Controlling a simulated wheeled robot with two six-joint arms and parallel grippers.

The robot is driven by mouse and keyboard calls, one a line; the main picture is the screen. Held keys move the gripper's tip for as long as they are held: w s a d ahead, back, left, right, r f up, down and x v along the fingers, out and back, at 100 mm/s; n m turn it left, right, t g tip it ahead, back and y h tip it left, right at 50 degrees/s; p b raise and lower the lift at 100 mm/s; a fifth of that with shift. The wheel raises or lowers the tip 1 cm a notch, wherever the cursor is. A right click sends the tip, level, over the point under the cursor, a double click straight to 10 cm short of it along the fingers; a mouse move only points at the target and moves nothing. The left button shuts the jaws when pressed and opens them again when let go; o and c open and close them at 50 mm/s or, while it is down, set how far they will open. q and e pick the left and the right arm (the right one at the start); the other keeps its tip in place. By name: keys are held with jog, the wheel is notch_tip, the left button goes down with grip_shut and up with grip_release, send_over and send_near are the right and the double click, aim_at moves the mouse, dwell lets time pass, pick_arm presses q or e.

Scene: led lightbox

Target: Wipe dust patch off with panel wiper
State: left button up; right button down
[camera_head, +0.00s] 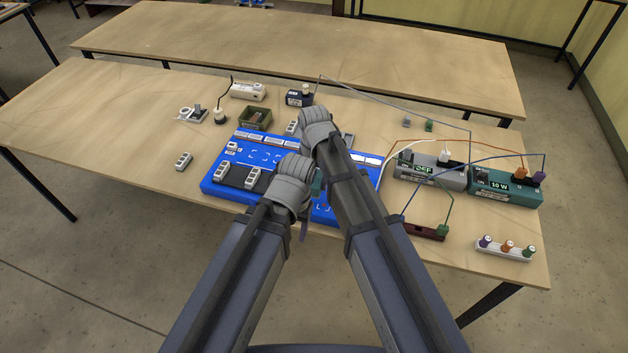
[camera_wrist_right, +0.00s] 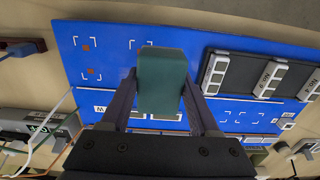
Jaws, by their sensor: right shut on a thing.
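The panel wiper (camera_wrist_right: 161,82) is a teal block between the two fingers of my right gripper (camera_wrist_right: 158,92), which is shut on it. It is over the blue panel (camera_wrist_right: 110,60); I cannot tell if it touches. In the head view, a bit of the teal wiper (camera_head: 318,186) shows between my arms. Two small brown patches, likely dust, a nearer one (camera_wrist_right: 90,74) and a farther one (camera_wrist_right: 86,46), lie near white corner marks left of the wiper. My left gripper (camera_head: 302,228) is mostly hidden by its own wrist, low over the panel's front part.
A black strip (camera_head: 262,187) with white modules lies on the panel. Grey (camera_head: 428,172) and teal (camera_head: 505,187) wired boxes stand right of it. A brown-red block (camera_head: 425,232) and a white strip with knobs (camera_head: 504,249) lie in front. The table's left end is clear.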

pick_arm(q)
jog(key=shift+r, duration=0.1)
pick_arm(e)
jog(key=shift+r, duration=0.1)
notch_tip(320, 180, up, 3)
jog(key=p, duration=0.3)
pick_arm(q)
notch_tip(320, 180, up, 3)
jog(key=shift+f, duration=0.1)
dwell(0.3)
